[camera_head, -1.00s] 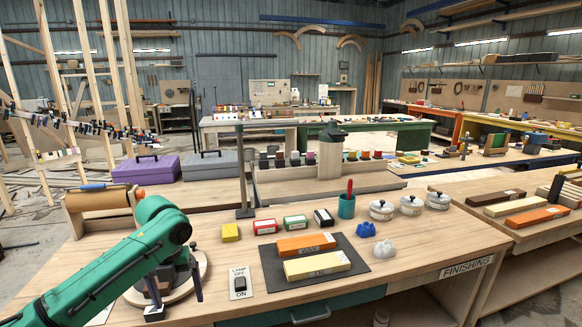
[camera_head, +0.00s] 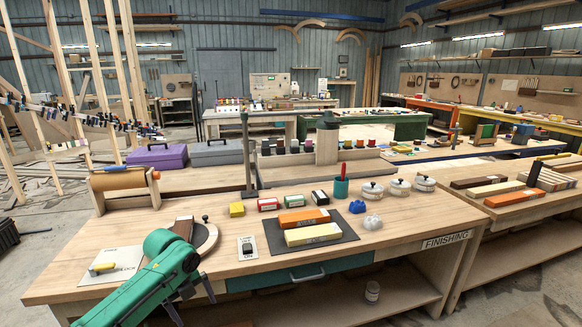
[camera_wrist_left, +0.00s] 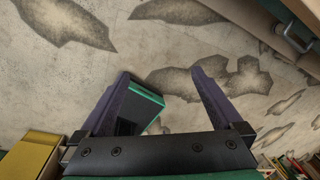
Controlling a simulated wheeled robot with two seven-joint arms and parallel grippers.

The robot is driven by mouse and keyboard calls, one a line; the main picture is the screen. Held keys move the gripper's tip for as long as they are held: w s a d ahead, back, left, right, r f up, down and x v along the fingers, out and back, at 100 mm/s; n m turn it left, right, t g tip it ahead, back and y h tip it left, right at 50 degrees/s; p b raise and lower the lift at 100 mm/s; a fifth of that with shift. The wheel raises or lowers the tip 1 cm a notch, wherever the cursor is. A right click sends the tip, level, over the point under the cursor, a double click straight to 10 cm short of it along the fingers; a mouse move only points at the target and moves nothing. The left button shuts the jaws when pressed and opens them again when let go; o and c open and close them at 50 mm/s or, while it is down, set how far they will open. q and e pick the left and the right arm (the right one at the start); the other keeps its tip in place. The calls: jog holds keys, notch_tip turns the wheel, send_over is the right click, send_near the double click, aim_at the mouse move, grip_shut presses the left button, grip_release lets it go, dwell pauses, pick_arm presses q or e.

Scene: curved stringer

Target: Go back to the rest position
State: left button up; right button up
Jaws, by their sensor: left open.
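My left arm, green, comes in at the lower left of the head view. Its left gripper (camera_head: 194,306) hangs in front of the finishing bench (camera_head: 385,245), beyond the bench's front edge. The gripper also shows in the left wrist view (camera_wrist_left: 161,76), with its two dark purple fingers apart and nothing held. Bare, patchy floor (camera_wrist_left: 110,60) lies under the fingers. A dark, green-edged part shows between and below the fingers. My right gripper is in neither view.
A drawer handle (camera_head: 307,274) juts from the front.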

pick_arm(q)
jog(key=s+a+f+n, duration=0.1)
jog(key=s+f+n, duration=0.3)
jog(key=f, duration=0.6)
jog(key=s+a+f+n+t, duration=0.1)
jog(key=s+f+n, duration=0.2)
jog(key=f+n, duration=0.45)
jog(key=s+a+f+n, duration=0.1)
jog(key=s+f+n, duration=0.25)
jog(key=f, duration=0.75)
jog(key=s+f+n, duration=0.3)
jog(key=s+f, duration=0.2)
jog(key=s, duration=0.6)
jog(key=s+d+f+n, duration=0.1)
jog(key=s+f+n, duration=0.2)
jog(key=s, duration=0.9)
jog(key=s+f+n+g+y, duration=0.1)
jog(key=s+f+n, duration=0.3)
jog(key=s+f, duration=0.4)
jog(key=s, duration=0.4)
jog(key=shift+d, duration=0.25)
